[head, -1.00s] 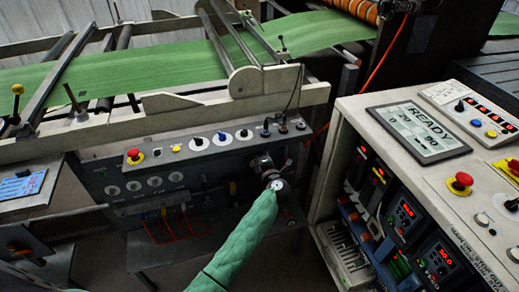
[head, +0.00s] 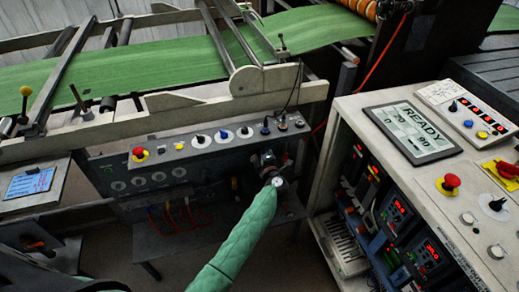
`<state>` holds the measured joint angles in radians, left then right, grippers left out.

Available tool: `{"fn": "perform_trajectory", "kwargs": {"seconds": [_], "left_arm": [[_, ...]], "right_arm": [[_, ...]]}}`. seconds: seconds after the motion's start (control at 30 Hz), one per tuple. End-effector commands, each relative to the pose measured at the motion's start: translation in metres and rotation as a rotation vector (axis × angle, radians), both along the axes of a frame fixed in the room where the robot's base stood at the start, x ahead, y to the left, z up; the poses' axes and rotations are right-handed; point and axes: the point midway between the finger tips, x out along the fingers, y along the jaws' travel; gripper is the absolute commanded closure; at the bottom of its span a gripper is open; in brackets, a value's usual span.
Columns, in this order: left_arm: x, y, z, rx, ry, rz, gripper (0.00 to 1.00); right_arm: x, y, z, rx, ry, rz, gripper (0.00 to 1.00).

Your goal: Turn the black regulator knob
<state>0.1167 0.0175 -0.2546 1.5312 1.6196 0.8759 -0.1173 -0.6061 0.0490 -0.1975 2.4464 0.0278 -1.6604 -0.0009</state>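The black regulator knob is in the dark cluster below the grey control panel, in the middle of the head view. I cannot pick out its outline. A small white-faced gauge (head: 278,181) sits on this cluster. A green-sleeved arm of mine, which I take to be the right, reaches up from the bottom edge and ends at the gauge. Its gripper is mostly hidden by the sleeve and the dark fittings. I cannot tell whether its fingers are on the knob, open or shut. A green patch at the lower left edge shows no gripper.
The grey panel (head: 222,152) above carries a red button (head: 138,152) and several knobs. A console (head: 350,101) with a READY screen (head: 413,133) stands close on the right. Green web (head: 130,66) runs across rollers behind. Red and blue hoses hang below the panel.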

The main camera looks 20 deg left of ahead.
Motion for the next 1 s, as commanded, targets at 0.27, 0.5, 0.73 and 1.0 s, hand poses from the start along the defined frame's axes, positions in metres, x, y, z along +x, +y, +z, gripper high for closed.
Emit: {"fn": "perform_trajectory", "kwargs": {"seconds": [0.27,0.5,0.73,1.0], "left_arm": [[-0.001,-0.002,-0.002,-0.001,0.003,-0.002,0.61],[0.000,-0.001,-0.001,-0.001,0.001,-0.001,0.49],[-0.007,-0.005,-0.003,-0.001,0.001,-0.001,0.49],[-0.039,-0.029,-0.006,-0.003,0.002,-0.001,0.49]], "right_arm": [[0.000,0.000,-0.001,0.001,0.000,-0.001,0.64],[-0.001,0.001,-0.001,0.002,0.001,-0.002,0.64],[0.000,0.002,-0.003,0.005,-0.004,-0.001,0.64],[0.006,0.013,-0.015,0.029,-0.034,0.015,0.64]]}}
